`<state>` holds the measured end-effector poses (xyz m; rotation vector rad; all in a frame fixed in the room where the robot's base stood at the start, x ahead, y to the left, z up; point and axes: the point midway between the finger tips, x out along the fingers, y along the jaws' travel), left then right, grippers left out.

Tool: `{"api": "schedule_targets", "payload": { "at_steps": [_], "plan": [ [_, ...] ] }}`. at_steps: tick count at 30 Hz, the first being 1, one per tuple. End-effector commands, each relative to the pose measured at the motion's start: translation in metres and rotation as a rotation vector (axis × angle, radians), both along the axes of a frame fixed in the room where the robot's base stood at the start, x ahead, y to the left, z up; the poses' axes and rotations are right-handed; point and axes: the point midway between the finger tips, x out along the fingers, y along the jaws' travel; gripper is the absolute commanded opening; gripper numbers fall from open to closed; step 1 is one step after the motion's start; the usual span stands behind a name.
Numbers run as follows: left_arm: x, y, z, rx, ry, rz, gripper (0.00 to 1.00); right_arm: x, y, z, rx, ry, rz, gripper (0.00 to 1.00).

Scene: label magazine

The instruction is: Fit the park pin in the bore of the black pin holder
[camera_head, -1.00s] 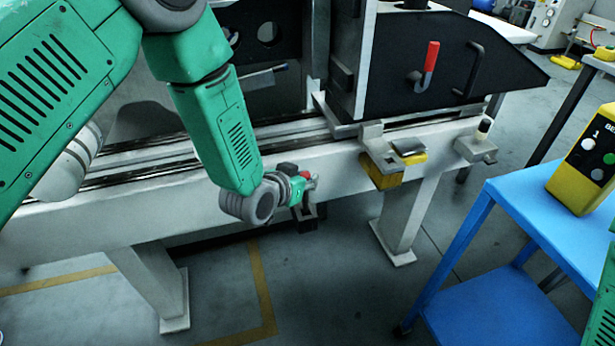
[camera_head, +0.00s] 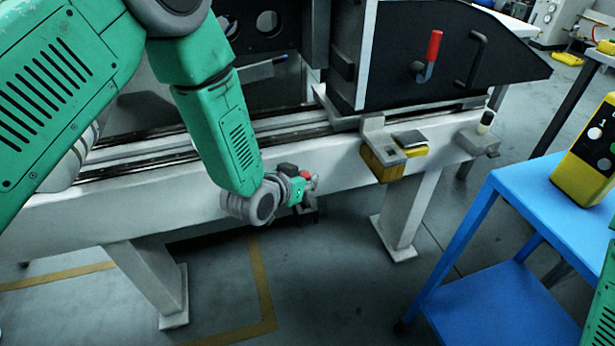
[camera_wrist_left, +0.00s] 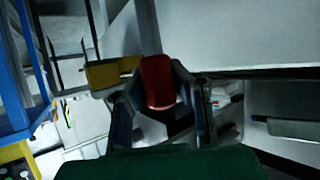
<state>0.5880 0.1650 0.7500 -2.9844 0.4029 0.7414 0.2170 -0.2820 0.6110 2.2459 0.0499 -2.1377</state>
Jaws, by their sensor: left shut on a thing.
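My left gripper (camera_head: 307,186) is in front of the pale machine beam in the head view, shut on a small red-topped piece (camera_head: 305,175) that appears to be the park pin. In the left wrist view the red top (camera_wrist_left: 158,82) sits between the two dark fingers of the left gripper (camera_wrist_left: 162,108). The pin's lower part is hidden. My right gripper is out of view.
The beam (camera_head: 335,165) carries a bracket with a yellow block (camera_head: 382,166) to the gripper's right and a grey block with an upright post (camera_head: 479,139) farther right. A black panel (camera_head: 450,60) has a red-handled lever (camera_head: 428,56). A blue cart (camera_head: 510,240) stands at right.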

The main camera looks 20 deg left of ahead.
Motion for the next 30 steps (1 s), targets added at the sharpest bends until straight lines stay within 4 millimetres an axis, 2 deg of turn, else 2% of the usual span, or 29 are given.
{"api": "schedule_targets", "payload": {
  "at_steps": [25,26,27,30],
  "plan": [
    [0.0,0.0,-0.022,0.0,-0.001,0.0,0.0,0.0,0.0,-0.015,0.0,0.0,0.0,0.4],
    [0.0,0.0,-0.021,0.0,-0.001,0.0,0.24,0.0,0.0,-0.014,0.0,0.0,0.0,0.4],
    [0.0,0.0,-0.021,0.0,-0.001,0.0,0.38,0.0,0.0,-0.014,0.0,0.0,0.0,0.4],
    [0.0,0.0,-0.02,0.0,-0.001,0.0,0.38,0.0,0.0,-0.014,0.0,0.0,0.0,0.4]
  ]
}}
